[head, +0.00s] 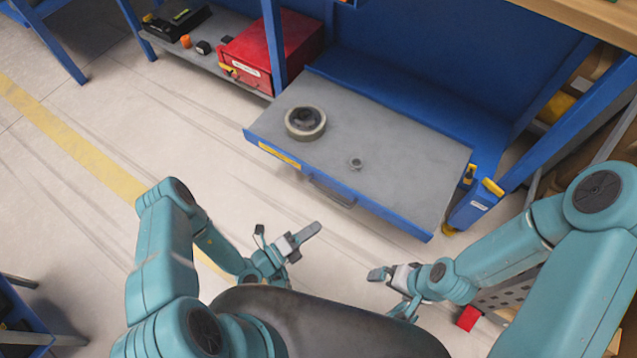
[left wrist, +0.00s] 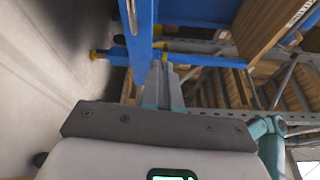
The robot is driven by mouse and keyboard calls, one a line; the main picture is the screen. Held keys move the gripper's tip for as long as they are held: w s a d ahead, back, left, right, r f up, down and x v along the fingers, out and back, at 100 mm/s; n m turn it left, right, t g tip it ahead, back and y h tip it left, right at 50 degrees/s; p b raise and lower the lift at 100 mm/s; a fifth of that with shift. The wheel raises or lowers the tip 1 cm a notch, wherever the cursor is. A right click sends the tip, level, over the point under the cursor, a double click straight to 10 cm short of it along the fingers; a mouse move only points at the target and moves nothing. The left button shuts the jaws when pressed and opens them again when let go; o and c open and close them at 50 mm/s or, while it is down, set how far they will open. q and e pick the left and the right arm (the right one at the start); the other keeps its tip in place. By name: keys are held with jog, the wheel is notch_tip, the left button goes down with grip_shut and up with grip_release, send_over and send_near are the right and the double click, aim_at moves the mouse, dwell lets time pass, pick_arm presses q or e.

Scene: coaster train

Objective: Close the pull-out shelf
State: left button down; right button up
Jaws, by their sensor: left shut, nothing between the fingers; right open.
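The pull-out shelf (head: 400,145) stands pulled out from the blue workbench in the head view. It has a grey top, a blue front edge and a dark handle (head: 331,192) low on its front. My left gripper (head: 308,236) is shut and empty, in front of the shelf and apart from the handle. Its closed fingers (left wrist: 160,82) also show in the left wrist view. My right gripper (head: 378,275) is open and empty, in front of the shelf and further right.
A red box (head: 270,50) and dark cases (head: 176,18) sit on a low shelf at the back left. A blue post with yellow clips (head: 478,202) stands right of the pull-out shelf. A small red block (head: 467,318) is near my right arm.

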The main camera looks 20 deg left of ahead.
aim_at(325, 177)
pick_arm(q)
jog(key=w+a+f+n+t+y, duration=0.2)
jog(key=a+n+t+y, duration=0.1)
jog(key=a+n+y, duration=0.3)
jog(key=b+x, duration=0.3)
jog(key=x, duration=1.1)
jog(key=shift+r+b, duration=0.15)
jog(key=shift+b, duration=0.15)
jog(key=shift+w, duration=0.1)
